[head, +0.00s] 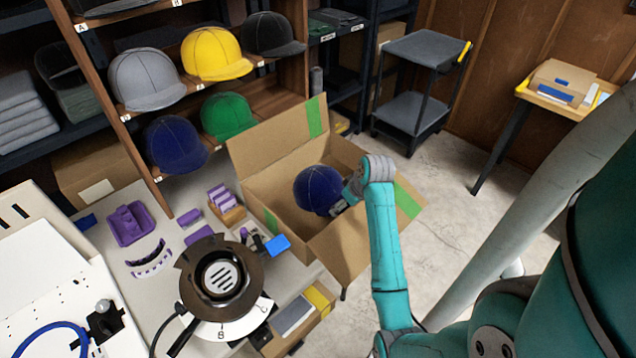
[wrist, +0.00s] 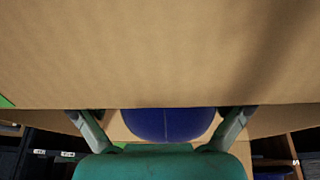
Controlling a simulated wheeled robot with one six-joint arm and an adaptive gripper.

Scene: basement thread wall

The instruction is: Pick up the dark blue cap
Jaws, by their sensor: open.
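A dark blue cap (head: 316,188) is at the open cardboard box (head: 262,192), in or above its opening; I cannot tell if it rests on anything. My gripper (head: 343,200) is right beside this cap, on its right side, partly hidden by my wrist. In the wrist view the two fingers are spread wide, and part of the blue cap (wrist: 168,122) shows between them. I cannot tell whether the fingers touch it. A second dark blue cap (head: 175,146) sits on the lower shelf at left.
Green (head: 228,117), yellow (head: 216,53), grey (head: 146,80) and black (head: 272,34) caps stand on the shelf. A cardboard wall (wrist: 160,50) fills the upper wrist view. A round machine (head: 222,278) stands on the table. A grey cart (head: 412,95) is at the back, beside clear floor.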

